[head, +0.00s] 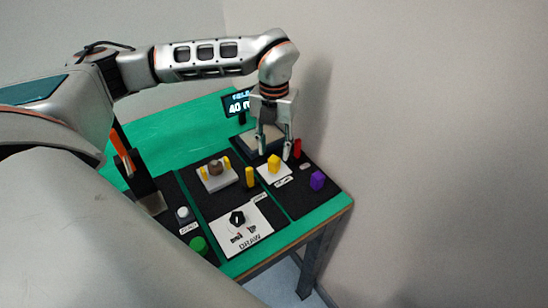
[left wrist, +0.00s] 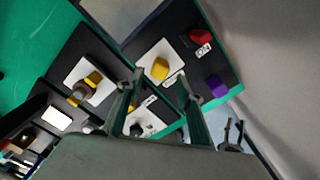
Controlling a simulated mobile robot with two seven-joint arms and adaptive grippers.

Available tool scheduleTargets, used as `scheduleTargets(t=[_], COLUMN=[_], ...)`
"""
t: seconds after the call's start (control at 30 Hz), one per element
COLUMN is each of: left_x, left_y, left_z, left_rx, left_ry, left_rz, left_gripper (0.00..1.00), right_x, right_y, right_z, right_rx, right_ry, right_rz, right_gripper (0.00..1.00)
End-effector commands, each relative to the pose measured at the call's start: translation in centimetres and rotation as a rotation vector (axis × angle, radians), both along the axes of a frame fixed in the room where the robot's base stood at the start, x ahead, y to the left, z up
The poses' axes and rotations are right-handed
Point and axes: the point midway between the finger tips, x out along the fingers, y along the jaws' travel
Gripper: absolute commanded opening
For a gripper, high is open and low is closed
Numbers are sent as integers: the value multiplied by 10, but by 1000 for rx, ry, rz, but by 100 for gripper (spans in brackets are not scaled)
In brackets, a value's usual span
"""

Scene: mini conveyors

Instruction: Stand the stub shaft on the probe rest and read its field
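My left gripper (head: 274,152) hangs fingers down at the back right of the table, open and empty; its spread fingers also show in the left wrist view (left wrist: 162,102). No piece is marked as the stub shaft. Candidates are a red piece (head: 297,148), a purple piece (head: 317,180) and a slim yellow piece (head: 249,177), all upright. A yellow block (head: 273,163) stands on a small white plate just below the fingers, apart from them. The probe rest carries no readable name. A display (head: 238,104) reads about 40, its end hidden by my wrist.
A white plate (head: 205,185) holds a brown-grey round part between yellow posts. A white card marked DRAIN (head: 262,236) bears a black part. A green button (head: 198,243) and a grey knob (head: 183,213) lie left. The wall is close on the right.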

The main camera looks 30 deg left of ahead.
Motion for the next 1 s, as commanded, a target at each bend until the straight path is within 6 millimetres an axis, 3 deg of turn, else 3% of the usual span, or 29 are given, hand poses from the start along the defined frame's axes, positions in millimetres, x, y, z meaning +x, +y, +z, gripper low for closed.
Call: scheduleTargets(t=[0.2,0.4,1.0], left_x=[1,0,0], left_y=[0,0,0], left_z=[43,64,69], left_rx=[0,0,0], left_ry=[-4,0,1], left_rz=[0,1,0], left_gripper=[36,36,36], right_x=[0,0,0], right_y=[0,0,0], right_z=[0,1,0], right_rx=[0,0,0], right_ry=[-1,-1,0], right_rz=[0,0,0], right_gripper=[40,40,40])
